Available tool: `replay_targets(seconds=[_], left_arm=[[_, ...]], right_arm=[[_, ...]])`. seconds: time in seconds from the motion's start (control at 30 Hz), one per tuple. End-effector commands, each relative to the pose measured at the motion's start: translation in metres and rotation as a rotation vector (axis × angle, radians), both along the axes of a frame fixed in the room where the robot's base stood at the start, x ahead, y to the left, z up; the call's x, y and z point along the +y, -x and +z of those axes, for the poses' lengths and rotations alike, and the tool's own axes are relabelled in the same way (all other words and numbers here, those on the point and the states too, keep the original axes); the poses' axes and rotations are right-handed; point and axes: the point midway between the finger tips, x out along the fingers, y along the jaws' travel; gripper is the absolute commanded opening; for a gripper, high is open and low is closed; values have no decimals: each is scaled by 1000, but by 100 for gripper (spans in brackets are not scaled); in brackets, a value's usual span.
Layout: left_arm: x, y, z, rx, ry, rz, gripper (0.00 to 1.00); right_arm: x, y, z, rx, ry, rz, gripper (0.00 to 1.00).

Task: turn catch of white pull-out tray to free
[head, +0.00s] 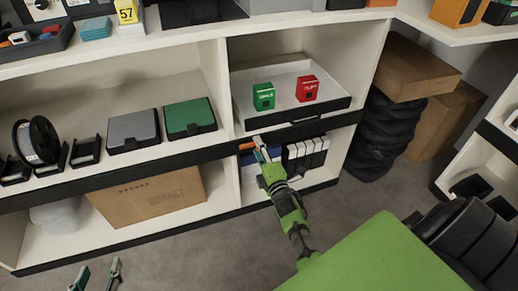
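The white pull-out tray (276,82) sits in the upper right shelf bay, with a dark front edge and a green box and a red box on it. A small orange part (246,146) shows under the shelf's dark edge, just left of my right gripper; I cannot tell whether it is the catch. My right gripper (262,148) is at that dark edge, below the tray's front left part. Its fingers are small and overlap the edge, so their opening and any contact are unclear. My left gripper (97,274) is low at the bottom left, open and empty, away from the tray.
A green case (189,118), a grey case (133,131) and a black spool (36,141) stand on the shelf to the left. A cardboard carton (150,197) is below. Stacked tyres (383,135) and cartons stand at right. Grey floor is clear in front.

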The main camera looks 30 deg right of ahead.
Motion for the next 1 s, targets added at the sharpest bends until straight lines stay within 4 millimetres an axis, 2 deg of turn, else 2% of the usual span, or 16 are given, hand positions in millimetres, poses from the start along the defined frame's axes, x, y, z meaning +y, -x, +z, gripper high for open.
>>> replay_targets(seconds=[0.23,0.37,0.8,1.0], left_arm=[[0,0,0,0,0,1,40],[1,0,1,0,0,1,40],[0,0,0,1,-1,1,40],[0,0,0,1,-1,1,40]], right_arm=[[0,1,0,0,-1,-1,35],[2,9,0,0,-1,-1,35],[22,93,-1,2,-3,-1,35],[27,114,0,0,-1,0,35]])
